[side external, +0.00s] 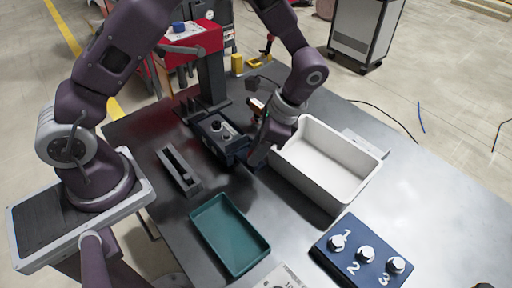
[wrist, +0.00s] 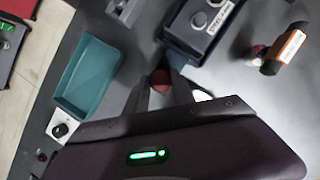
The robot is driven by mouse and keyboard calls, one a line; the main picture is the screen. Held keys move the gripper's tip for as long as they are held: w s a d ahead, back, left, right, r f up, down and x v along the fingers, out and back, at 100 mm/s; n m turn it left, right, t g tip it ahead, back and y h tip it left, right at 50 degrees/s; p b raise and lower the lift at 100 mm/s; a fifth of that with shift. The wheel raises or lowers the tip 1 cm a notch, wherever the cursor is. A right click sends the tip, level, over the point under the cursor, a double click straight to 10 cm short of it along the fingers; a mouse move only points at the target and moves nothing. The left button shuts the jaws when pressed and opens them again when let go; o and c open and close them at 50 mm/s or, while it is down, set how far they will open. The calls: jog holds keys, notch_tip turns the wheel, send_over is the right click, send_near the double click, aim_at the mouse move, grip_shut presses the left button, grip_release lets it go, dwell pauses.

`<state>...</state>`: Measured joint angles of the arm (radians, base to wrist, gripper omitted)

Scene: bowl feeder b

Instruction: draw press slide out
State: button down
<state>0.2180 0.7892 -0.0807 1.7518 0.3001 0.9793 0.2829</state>
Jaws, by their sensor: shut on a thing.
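The press (side external: 195,50) has a red head on a dark column at the back of the table. A dark blue slide block (side external: 218,130) with a round knob on top lies at its foot. The wrist view shows the block (wrist: 203,28) at the top, with a white label along its edge. My gripper (side external: 254,160) is low at the block's near right end. In the wrist view my gripper (wrist: 160,84) is shut on a small reddish-brown round knob (wrist: 160,79), near the block's end. Whether the knob joins the block is hidden.
A white bin (side external: 325,165) stands close right of my gripper. A teal tray (side external: 229,235) lies in front, with a grey slotted block (side external: 178,170) to the left. A blue numbered box (side external: 362,252) is front right. An orange-and-black object (wrist: 285,50) lies beside the slide block.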

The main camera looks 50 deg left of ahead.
jog(key=c, duration=1.1)
grip_release()
jog(key=shift+d, duration=0.4)
jog(key=shift+a, duration=0.1)
jog(key=v, duration=0.7)
jog(key=s+a+r+n+t+h, duration=0.1)
jog(key=s+a+r+n+t, duration=0.15)
jog(key=r, duration=0.65)
jog(key=s+a+r+n+t, duration=0.1)
jog(key=s+r+n+t, duration=0.1)
jog(key=s, duration=0.3)
jog(key=s+a+r+n+t+h, duration=0.1)
jog(key=s+r+n+t, duration=0.1)
jog(key=s, duration=0.4)
jog(key=s+a+r+n+t+h, duration=0.1)
jog(key=s+a+r+n+t, duration=0.1)
jog(key=s, duration=0.3)
jog(key=shift+s+r+n, duration=0.15)
jog(key=shift+r+n, duration=0.1)
jog(key=shift+r, duration=0.45)
